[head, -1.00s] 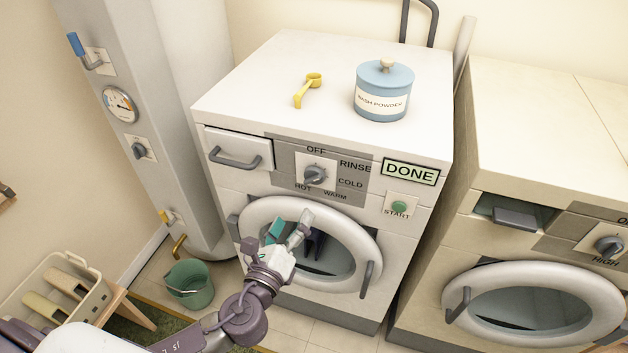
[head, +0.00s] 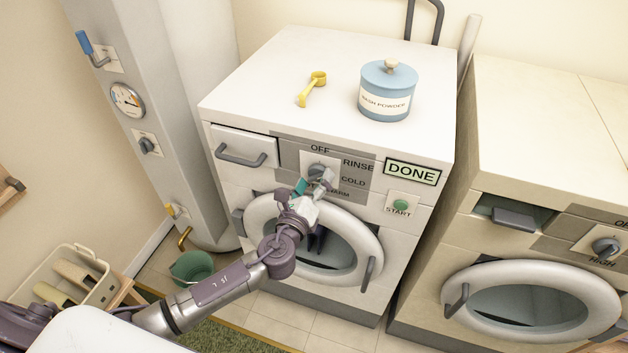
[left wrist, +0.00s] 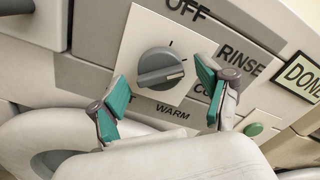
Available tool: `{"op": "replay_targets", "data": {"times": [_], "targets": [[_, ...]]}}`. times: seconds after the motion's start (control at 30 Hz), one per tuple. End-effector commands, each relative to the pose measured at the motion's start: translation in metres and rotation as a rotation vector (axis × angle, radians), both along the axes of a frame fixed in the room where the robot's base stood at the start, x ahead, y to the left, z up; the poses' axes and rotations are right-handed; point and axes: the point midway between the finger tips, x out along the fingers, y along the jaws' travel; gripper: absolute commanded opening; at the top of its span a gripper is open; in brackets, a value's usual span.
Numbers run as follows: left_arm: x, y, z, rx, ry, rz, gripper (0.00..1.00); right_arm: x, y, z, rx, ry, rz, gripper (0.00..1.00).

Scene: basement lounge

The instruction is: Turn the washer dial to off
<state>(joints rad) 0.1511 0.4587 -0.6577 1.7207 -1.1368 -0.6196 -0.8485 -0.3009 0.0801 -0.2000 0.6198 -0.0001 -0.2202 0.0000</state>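The washer (head: 350,60) stands in the middle of the head view. Its grey dial (left wrist: 160,68) sits on a pale square plate, with OFF, RINSE, COLD, WARM and HOT printed around it. In the left wrist view the dial's raised bar lies nearly crosswise, its right end toward COLD, away from OFF. My left gripper (left wrist: 163,88) is open, its teal-padded fingers spread to either side of the dial and apart from it. In the head view the left gripper (head: 311,186) is just below the dial (head: 317,171), partly covering the panel. My right gripper is not in view.
A blue wash powder jar (head: 387,92) and a yellow scoop (head: 312,88) rest on the washer top. The round washer door (head: 372,235) is below the dial. A green start button (head: 401,205) and DONE sign (head: 411,172) are right of it. A second machine (head: 540,130) stands right.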

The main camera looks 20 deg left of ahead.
Motion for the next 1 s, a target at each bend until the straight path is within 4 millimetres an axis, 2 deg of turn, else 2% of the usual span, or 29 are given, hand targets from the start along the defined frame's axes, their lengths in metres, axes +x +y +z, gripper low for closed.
{"op": "replay_targets", "data": {"times": [0.03,0.3,0.37,0.67,1.0], "targets": [[0.000,0.000,0.000,0.000,0.000,0.000,0.69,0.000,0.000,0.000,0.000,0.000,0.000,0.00],[0.000,0.000,0.000,0.001,0.001,0.001,0.24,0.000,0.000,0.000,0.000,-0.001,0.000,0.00],[0.000,0.000,0.000,0.001,0.001,0.001,0.16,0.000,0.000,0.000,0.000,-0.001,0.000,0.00],[0.000,0.000,-0.002,-0.044,0.002,0.001,0.16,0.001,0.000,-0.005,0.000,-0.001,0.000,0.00],[0.000,0.000,-0.003,-0.276,0.009,0.002,0.16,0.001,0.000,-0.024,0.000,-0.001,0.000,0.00]]}}
